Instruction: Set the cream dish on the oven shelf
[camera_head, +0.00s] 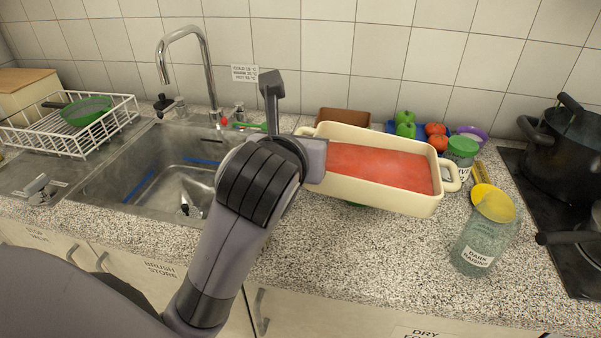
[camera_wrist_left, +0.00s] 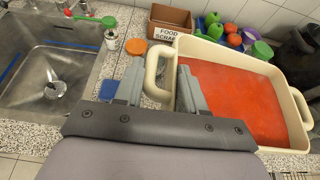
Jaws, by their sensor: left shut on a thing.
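The cream dish (camera_head: 390,199) is a rectangular baking dish with looped end handles and a red filling. It is over the counter right of the sink, and the gap beneath it is hard to judge. My left gripper (camera_head: 318,158) is at the dish's left end. In the left wrist view my left gripper (camera_wrist_left: 160,76) has its fingers on either side of the cream dish's handle (camera_wrist_left: 152,75), shut on it. The dish looks about level. No oven shelf shows in either view. My right gripper is not in view.
A sink (camera_head: 130,185) with a tap and a dish rack (camera_head: 75,125) lie left. A brown food scraps box (camera_head: 343,117), vegetables and a green-lidded jar (camera_head: 461,152) stand behind the dish. A yellow-lidded jar (camera_head: 485,235) and a black pot (camera_head: 566,150) are at right. The front counter is clear.

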